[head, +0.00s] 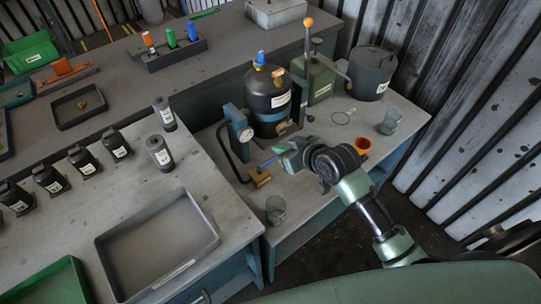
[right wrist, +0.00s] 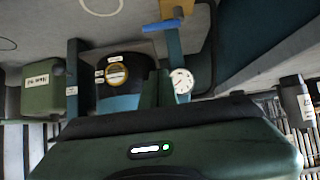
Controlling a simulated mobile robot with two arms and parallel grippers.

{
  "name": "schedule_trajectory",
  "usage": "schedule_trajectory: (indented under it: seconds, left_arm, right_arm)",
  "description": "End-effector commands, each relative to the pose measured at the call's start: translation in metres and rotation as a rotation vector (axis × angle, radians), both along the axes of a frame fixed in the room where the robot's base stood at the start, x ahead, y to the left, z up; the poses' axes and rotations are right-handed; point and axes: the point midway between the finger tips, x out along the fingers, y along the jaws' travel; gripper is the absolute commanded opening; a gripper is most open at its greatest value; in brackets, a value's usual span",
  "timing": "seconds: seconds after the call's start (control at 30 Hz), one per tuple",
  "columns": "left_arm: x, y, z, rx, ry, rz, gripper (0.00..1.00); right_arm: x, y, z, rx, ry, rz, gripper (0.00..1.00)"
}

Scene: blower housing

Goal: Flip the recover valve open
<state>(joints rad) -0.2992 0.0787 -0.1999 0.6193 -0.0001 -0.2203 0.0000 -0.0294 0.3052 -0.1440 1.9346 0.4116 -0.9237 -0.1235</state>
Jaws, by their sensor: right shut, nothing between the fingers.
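A small brass valve block (head: 259,178) with a blue lever (head: 267,162) sits on the right bench, in front of the black tank (head: 268,98). I cannot read a label naming it as the recover valve. The lever lies low and slants up to the right. In the right wrist view a blue bar (right wrist: 162,25) shows above the gauge post. My right gripper (head: 284,150) is shut and empty, just right of the lever; I cannot tell whether they touch. The tank has blue and orange fittings on top. My left gripper is not in view.
A gauge (head: 246,134) on a blue post stands left of the tank, with a hose. A grey tray (head: 207,225) lies left.

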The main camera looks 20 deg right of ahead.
Motion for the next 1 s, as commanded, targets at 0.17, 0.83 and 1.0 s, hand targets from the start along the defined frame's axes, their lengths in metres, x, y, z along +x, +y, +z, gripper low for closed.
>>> schedule_trajectory:
  seconds: [0.17, 0.83, 1.0]
  left_arm:
    - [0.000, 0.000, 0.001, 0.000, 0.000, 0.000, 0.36]
    - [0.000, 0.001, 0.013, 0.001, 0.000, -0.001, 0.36]
    - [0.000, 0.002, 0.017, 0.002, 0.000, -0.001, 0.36]
  right_arm:
    - [0.003, 0.001, -0.003, 0.000, 0.002, -0.001, 0.00]
    - [0.060, 0.022, -0.070, -0.001, 0.007, -0.001, 0.00]
    - [0.047, 0.017, -0.079, -0.001, 0.004, -0.001, 0.00]
